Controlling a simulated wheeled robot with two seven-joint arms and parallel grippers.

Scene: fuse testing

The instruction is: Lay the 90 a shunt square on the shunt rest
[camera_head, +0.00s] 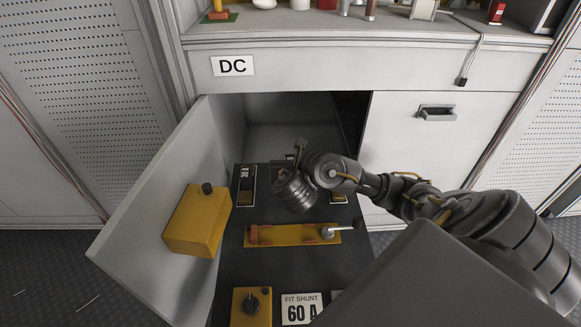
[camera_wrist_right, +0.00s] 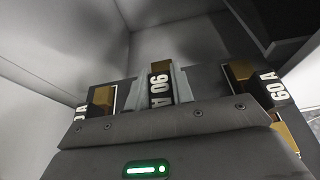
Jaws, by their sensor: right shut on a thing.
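The 90 A shunt (camera_wrist_right: 160,88), a dark bar with a white label and a brass-coloured end, is between the fingers of my right gripper (camera_head: 299,149). That gripper is shut on it at the back of the dark panel (camera_head: 225,280). In the head view the gripper hides most of the shunt. I cannot tell whether the shunt is clear of the panel. The 60 A shunt (camera_wrist_right: 275,87) is to its right in the wrist view, and another labelled shunt (camera_wrist_right: 103,98) is to its left. I cannot identify the shunt rest for certain. My left gripper is not in view.
A yellow strip (camera_head: 278,236) with reddish clamps and a lever lies across the panel. A yellow knob box (camera_head: 251,307) and a "FIT SHUNT 60 A" card (camera_head: 301,309) are in front. The open door (camera_head: 150,180) with a yellow box (camera_head: 196,222) bounds the left.

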